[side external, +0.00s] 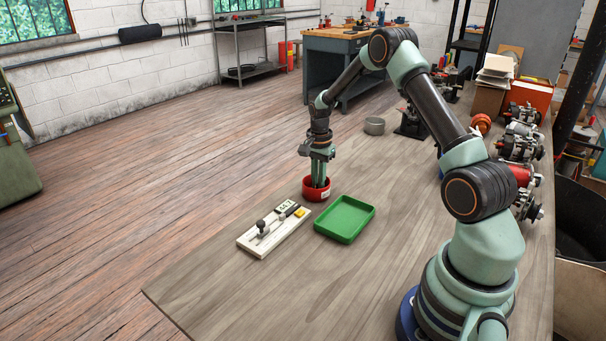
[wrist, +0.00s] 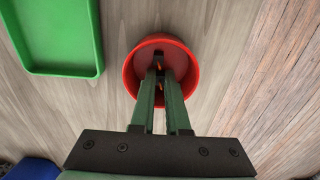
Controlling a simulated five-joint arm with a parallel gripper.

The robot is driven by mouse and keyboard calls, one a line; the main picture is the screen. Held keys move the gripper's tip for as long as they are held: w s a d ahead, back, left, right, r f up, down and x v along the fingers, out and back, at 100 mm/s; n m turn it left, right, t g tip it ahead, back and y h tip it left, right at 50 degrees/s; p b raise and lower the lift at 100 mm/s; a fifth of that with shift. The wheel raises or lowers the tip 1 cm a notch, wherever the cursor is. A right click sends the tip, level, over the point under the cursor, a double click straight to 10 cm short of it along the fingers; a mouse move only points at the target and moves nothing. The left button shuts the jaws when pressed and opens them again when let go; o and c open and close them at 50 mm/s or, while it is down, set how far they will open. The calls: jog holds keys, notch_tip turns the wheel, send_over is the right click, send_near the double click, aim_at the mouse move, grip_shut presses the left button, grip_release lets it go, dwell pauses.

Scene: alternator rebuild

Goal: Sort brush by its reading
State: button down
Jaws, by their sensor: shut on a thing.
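My gripper (side external: 319,180) points straight down into the red bowl (side external: 309,193), which stands near the far edge of the bench. In the wrist view, the fingers (wrist: 160,78) reach inside the bowl's rim (wrist: 134,50) and are shut on a small dark brush (wrist: 159,57) with orange-copper bits showing; the fingers hide most of it. The green tray (side external: 344,220) stands to the right of the gauge and looks empty; its edge also shows in the wrist view (wrist: 65,71). The white gauge board (side external: 262,243) carries a small display (side external: 286,206), too small to read surely.
Several alternators (side external: 521,145) and boxes line the right side. The bench's front-left area (side external: 230,300) is clear. The bench edge runs close behind the bowl and the gauge board.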

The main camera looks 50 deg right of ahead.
jog(key=shift+f, duration=0.2)
dwell(0.3)
jog(key=c, duration=0.8)
grip_release()
jog(key=shift+c, duration=0.2)
jog(key=c, duration=0.4)
jog(key=shift+r, duration=4)
